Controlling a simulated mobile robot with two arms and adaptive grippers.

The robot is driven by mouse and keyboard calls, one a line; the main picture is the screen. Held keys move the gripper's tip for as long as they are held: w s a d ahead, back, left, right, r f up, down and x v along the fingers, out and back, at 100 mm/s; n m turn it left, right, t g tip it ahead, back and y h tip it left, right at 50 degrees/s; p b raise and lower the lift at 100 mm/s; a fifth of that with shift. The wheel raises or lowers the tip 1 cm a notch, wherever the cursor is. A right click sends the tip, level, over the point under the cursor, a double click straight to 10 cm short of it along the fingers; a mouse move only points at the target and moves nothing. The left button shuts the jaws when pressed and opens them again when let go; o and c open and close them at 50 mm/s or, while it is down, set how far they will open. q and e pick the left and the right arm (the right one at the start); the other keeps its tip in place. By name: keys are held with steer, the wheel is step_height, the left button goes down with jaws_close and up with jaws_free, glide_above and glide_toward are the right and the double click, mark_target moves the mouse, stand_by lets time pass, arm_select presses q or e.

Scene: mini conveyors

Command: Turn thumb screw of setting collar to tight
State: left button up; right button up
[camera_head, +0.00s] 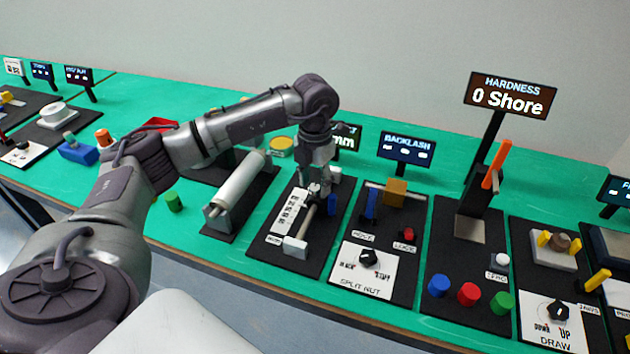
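My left arm comes in from the left and reaches over the bench. My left gripper (317,186) points down over a black station board (263,246) in the middle. On this board a thin rod (307,222) runs between a white block (295,247) at the front and another white block (335,174) at the back. The fingers are too small to read as open or shut. My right gripper is not in view.
Left of the board is a station with a large pale roller (238,190). Right of it is the split nut station with a black knob (368,257) and the backlash sign (407,148). A hardness sign (511,96) stands tall further right. Green bench top shows behind.

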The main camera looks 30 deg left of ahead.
mark_target(315, 187)
arm_select(q)
steer(key=shift+r, duration=0.15)
step_height(315, 187, up, 12)
stand_by(0.6)
steer(key=shift+s+f, duration=0.1)
steer(key=shift+f, duration=0.15)
